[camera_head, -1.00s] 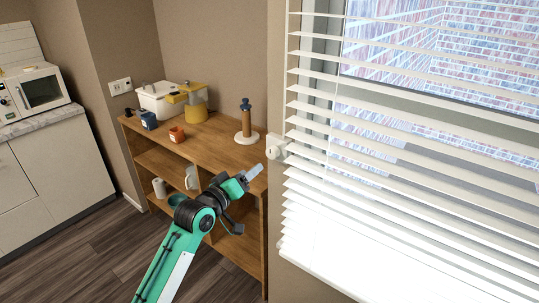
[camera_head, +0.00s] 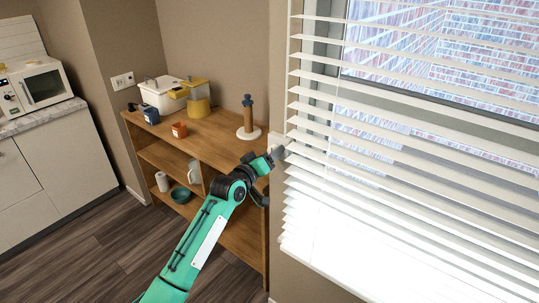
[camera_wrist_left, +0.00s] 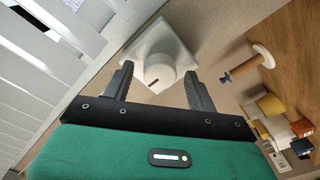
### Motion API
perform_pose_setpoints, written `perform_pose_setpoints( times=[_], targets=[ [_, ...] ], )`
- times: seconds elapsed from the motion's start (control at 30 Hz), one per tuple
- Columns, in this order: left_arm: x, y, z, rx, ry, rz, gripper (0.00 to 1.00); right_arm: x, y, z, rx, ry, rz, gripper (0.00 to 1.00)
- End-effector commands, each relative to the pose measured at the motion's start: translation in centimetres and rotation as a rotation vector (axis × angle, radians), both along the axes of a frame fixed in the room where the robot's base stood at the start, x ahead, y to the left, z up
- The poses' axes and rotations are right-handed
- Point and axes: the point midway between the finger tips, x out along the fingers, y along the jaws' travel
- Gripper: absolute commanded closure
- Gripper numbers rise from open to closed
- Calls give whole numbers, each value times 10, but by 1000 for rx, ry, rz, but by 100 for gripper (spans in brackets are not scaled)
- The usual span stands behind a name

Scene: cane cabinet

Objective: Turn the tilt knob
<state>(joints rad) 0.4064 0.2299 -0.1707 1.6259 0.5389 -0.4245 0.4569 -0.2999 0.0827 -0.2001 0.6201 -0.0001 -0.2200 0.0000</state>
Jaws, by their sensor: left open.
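The tilt knob (camera_wrist_left: 159,72) is a white round knob with a dark mark, on a square white plate (camera_wrist_left: 165,42) fixed to the wall beside the blinds. In the left wrist view it lies between and just beyond the fingertips of my left gripper (camera_wrist_left: 157,80). The jaws are open, one finger on each side of the knob; I cannot tell whether they touch it. In the head view my left gripper (camera_head: 277,157) reaches the knob's spot at the blinds' left edge and hides most of the knob. My right gripper is not in view.
White slatted blinds (camera_head: 400,160) cover the window right of the gripper. A microwave (camera_head: 38,85) is at far left.

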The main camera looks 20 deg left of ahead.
Motion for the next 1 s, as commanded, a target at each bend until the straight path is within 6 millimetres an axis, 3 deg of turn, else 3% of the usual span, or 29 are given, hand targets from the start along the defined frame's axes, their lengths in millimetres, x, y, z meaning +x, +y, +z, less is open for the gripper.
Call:
perform_pose_setpoints(
  times=[0.03,0.27,0.67,1.0],
  targets=[
    [0,0,0,0,0,0,42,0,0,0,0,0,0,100],
    [0,0,0,0,0,0,87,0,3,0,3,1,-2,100],
    [0,1,-1,65,-23,0,86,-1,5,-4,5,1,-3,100],
    [0,1,-2,311,-111,0,86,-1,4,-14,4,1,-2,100]
  ],
)
